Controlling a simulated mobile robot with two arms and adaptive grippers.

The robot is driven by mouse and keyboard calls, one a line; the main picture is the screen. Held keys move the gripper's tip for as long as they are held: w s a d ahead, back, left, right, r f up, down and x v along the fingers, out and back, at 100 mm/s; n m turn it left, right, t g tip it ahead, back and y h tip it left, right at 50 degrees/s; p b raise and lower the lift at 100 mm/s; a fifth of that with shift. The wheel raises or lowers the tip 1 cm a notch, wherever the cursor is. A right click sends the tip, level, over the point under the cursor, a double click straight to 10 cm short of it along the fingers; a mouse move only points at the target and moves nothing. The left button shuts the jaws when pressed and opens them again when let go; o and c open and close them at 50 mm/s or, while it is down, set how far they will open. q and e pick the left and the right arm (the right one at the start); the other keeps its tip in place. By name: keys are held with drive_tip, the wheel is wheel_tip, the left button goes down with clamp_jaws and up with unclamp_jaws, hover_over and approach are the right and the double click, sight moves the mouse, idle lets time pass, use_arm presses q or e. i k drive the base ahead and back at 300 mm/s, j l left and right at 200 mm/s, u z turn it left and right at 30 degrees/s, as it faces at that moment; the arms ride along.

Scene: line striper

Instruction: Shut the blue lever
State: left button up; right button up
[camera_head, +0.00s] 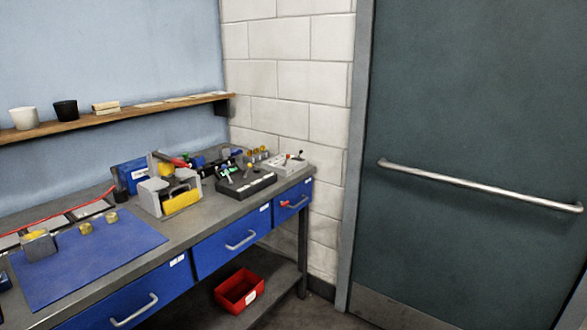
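On the workbench (212,217), near its far right end, a dark control box (246,187) carries small levers. One has a yellow knob (250,166), another a pale green handle (227,173). A light grey box (288,166) with small dark-knobbed levers stands to its right. Small blue and green parts (196,161) crowd behind the dark box. I cannot tell which of these, if any, is the blue lever, or its position. Neither of my grippers is in view.
A grey and yellow device (170,191) stands left of the dark box. A blue mat (84,262) holds small brass parts. Blue drawers (232,241) front the bench. A red bin (239,291) sits on the lower shelf. A door with a push bar (478,186) is at right.

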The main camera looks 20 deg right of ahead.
sight(223, 166)
drive_tip(key=z, duration=0.2)
drive_tip(key=i+z, duration=0.35)
drive_tip(key=i, duration=0.25)
drive_tip(key=i+j+z, duration=0.15)
drive_tip(key=i+z, duration=0.15)
drive_tip(key=i, duration=0.3)
